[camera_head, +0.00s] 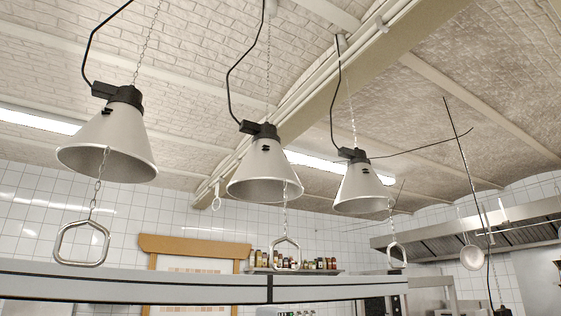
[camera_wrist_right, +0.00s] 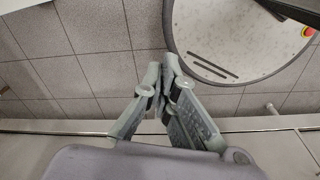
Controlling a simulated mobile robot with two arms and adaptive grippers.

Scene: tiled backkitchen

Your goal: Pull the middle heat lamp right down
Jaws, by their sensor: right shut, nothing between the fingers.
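Three grey cone-shaped heat lamps hang from the ceiling on chains in the head view. The middle heat lamp (camera_head: 265,168) hangs between the left lamp (camera_head: 108,140) and the right lamp (camera_head: 361,187). A metal ring handle (camera_head: 286,252) hangs on a chain below the middle lamp, in front of a shelf of jars. Similar handles hang below the left lamp (camera_head: 82,243) and the right lamp (camera_head: 397,255). My right gripper (camera_wrist_right: 163,80) shows only in the right wrist view, shut and empty above the floor. No gripper shows in the head view, and my left gripper is out of sight.
A long pale ledge (camera_head: 190,287) crosses the bottom of the head view, just below the handles. Behind it are a wooden frame (camera_head: 195,246) and jars on a wall shelf (camera_head: 300,271). A ladle or pan (camera_head: 472,257) hangs by the extractor hood (camera_head: 490,232) at right.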

